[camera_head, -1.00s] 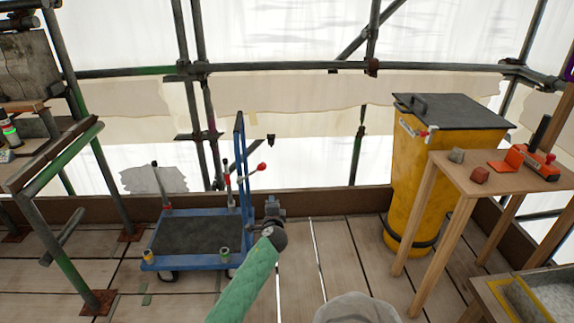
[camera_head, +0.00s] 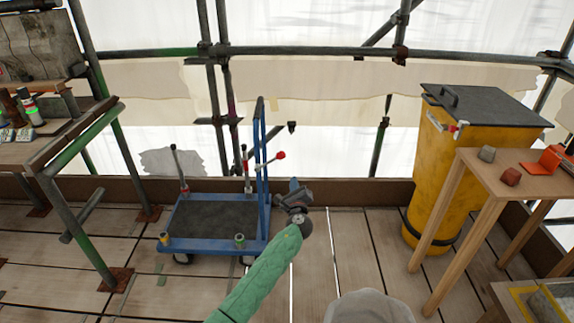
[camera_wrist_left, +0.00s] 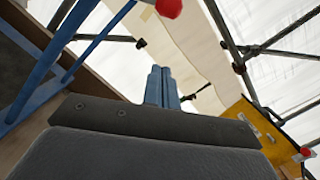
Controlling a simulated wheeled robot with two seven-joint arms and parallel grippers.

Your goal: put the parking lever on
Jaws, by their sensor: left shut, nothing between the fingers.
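The blue trolley (camera_head: 211,246) with a dark deck stands on the planks left of centre. A lever with a red ball knob (camera_head: 281,155) sticks out to the right beside its blue upright handle (camera_head: 260,150). Which trolley lever is the parking lever is not certain. My left gripper (camera_head: 294,185) is shut and empty, just right of the handle and below the red knob, apart from it. In the left wrist view its blue fingers (camera_wrist_left: 161,87) are together, and the red knob (camera_wrist_left: 168,7) shows at the top edge. My right gripper is not in view.
Two more upright levers (camera_head: 179,168) (camera_head: 246,168) stand on the trolley. A yellow bin (camera_head: 440,170) and a wooden table (camera_head: 520,180) with small blocks stand at the right. A scaffold bench (camera_head: 70,150) is at the left. Planks between trolley and bin are mostly clear.

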